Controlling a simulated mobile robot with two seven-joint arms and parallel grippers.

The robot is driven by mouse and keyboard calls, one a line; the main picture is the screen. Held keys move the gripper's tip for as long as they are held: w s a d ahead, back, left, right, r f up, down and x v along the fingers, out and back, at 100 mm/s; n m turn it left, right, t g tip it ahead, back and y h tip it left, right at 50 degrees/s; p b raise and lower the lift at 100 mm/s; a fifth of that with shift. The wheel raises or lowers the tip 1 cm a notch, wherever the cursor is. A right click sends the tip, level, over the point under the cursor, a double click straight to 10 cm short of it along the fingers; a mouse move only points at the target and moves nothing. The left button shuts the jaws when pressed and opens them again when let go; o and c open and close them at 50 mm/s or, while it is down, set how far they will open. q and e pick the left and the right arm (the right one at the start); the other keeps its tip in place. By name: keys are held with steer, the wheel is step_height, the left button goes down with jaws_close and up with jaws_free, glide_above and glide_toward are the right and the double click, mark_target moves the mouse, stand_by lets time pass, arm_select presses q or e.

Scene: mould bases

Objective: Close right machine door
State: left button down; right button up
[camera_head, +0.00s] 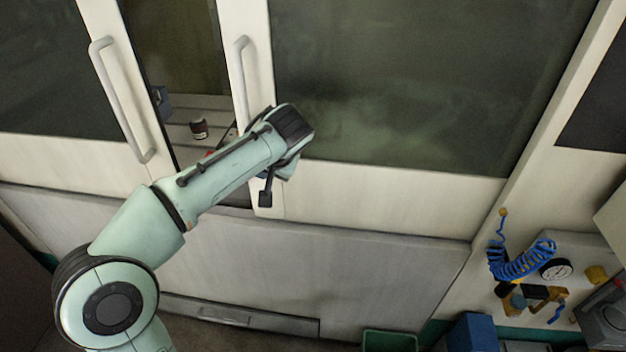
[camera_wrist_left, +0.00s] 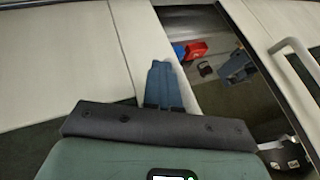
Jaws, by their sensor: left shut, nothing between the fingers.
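The right machine door (camera_head: 390,195) is a cream panel with a large dark window and a white vertical handle (camera_head: 241,75) near its left edge. A gap shows the machine's inside between it and the left door (camera_head: 70,160). My left gripper (camera_head: 266,190) is shut and empty, low at the left edge strip of the right door, below the handle. In the left wrist view, its closed blue-grey fingers (camera_wrist_left: 163,85) lie over this pale strip beside the opening. I cannot tell whether they touch it. My right gripper is not in view.
The left door's handle (camera_head: 122,100) stands across the gap. Inside are a small dark cup (camera_head: 199,128), a blue fixture (camera_wrist_left: 237,66) and a red item (camera_wrist_left: 195,50). A blue coiled hose (camera_head: 520,260) and gauge (camera_head: 556,269) are at right. A green bin (camera_head: 390,341) stands below.

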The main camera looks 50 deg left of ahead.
arm_select(q)
steer(key=s+a+p, duration=0.1)
steer(key=s+a, duration=1.1)
steer(key=a, duration=0.4)
steer(key=shift+p, duration=0.35)
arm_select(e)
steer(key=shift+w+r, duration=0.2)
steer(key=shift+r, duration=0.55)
arm_select(q)
steer(key=shift+s+a+r, duration=0.1)
steer(key=shift+s, duration=0.05)
